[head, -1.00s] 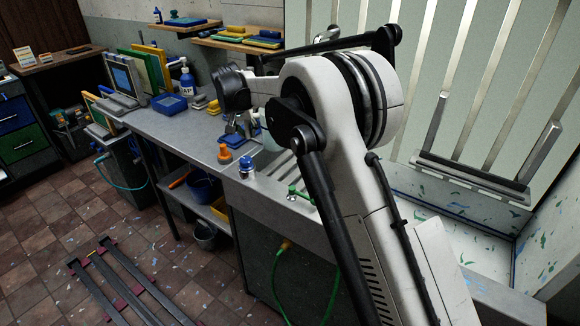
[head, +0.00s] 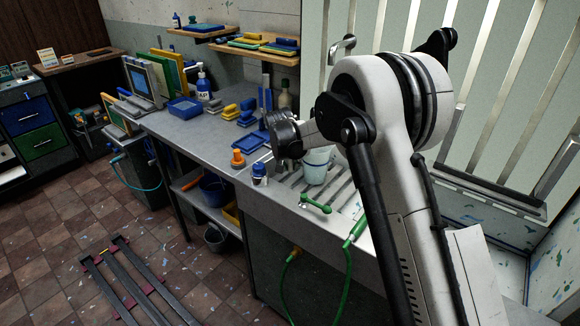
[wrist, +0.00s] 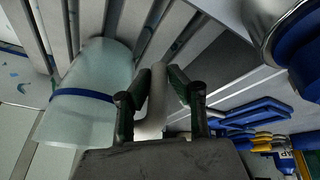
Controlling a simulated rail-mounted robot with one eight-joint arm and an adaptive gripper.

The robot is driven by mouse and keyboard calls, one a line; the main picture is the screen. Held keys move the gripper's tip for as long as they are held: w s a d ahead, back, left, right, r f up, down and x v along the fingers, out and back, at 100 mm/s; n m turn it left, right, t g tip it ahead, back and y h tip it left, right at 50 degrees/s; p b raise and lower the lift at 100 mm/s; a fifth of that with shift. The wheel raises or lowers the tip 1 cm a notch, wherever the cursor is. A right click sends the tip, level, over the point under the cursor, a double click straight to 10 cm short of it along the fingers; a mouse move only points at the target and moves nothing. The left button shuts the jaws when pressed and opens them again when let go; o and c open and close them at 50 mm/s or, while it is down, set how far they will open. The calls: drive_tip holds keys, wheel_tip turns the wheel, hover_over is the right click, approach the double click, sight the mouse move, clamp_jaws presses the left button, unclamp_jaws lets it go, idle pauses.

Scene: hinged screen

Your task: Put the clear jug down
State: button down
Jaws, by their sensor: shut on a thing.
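The clear jug (head: 317,166) is pale and translucent with a blue band. In the head view it looks upright over the slatted part of the sink counter. In the wrist view the jug (wrist: 88,90) lies to the left of my gripper (wrist: 160,86). The two fingers are shut on its pale handle (wrist: 152,103). I cannot tell if its base touches the slats (head: 349,193). In the head view my wrist is left of the jug and my fingertips are hard to make out.
A blue-capped jar (head: 259,174) and an orange item (head: 237,158) stand on the counter's front edge, left of the jug. Blue racks and brushes (head: 239,112) are behind on the left. Vertical bars rise behind.

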drive_tip(key=shift+f, duration=0.2)
drive_tip(key=shift+f, duration=0.1)
drive_tip(key=shift+f, duration=0.15)
drive_tip(key=c, duration=1.6)
unclamp_jaws()
drive_tip(key=shift+r, duration=0.25)
